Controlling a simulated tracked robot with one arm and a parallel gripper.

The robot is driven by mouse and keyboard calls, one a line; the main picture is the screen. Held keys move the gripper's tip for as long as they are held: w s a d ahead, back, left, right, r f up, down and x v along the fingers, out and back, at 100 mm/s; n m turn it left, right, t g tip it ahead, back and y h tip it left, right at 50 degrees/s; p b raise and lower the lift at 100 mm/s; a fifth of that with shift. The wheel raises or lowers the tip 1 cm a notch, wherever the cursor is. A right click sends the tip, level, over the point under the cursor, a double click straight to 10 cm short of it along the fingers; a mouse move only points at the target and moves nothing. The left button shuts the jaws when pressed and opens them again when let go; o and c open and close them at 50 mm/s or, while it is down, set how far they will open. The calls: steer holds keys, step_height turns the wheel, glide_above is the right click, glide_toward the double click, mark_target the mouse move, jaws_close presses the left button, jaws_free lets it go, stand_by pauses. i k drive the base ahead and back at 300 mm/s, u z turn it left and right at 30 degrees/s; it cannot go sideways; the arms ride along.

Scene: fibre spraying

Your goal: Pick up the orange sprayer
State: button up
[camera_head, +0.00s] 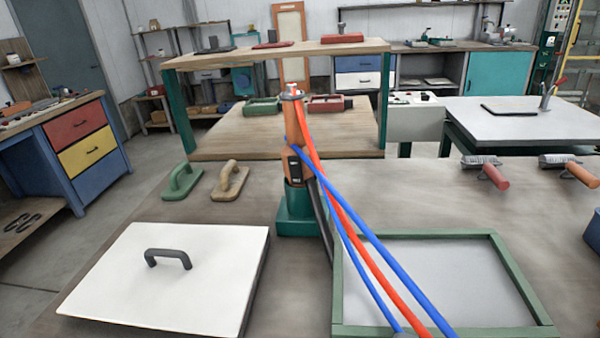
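The orange sprayer (290,170) stands upright in the middle of the view. Its lower end sits in a teal holder (295,213) on the workbench. A dark part shows on its front and a grey fitting at its top. A red hose (345,205) and blue hoses (385,260) run from it down to the lower right, crossing in front of part of it. My gripper is not in view, so I cannot see its fingers.
A white board with a dark handle (180,280) lies at front left. A green-framed tray (520,280) lies at right, under the hoses. A green float (182,182) and a tan float (230,182) lie left of the holder. A wooden shelf (240,140) stands behind.

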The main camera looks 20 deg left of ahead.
mark_target(294, 134)
steer(key=z, duration=0.05)
steer(key=k, duration=0.45)
steer(key=u, duration=0.45)
steer(key=i, duration=1.3)
steer(key=z, duration=0.45)
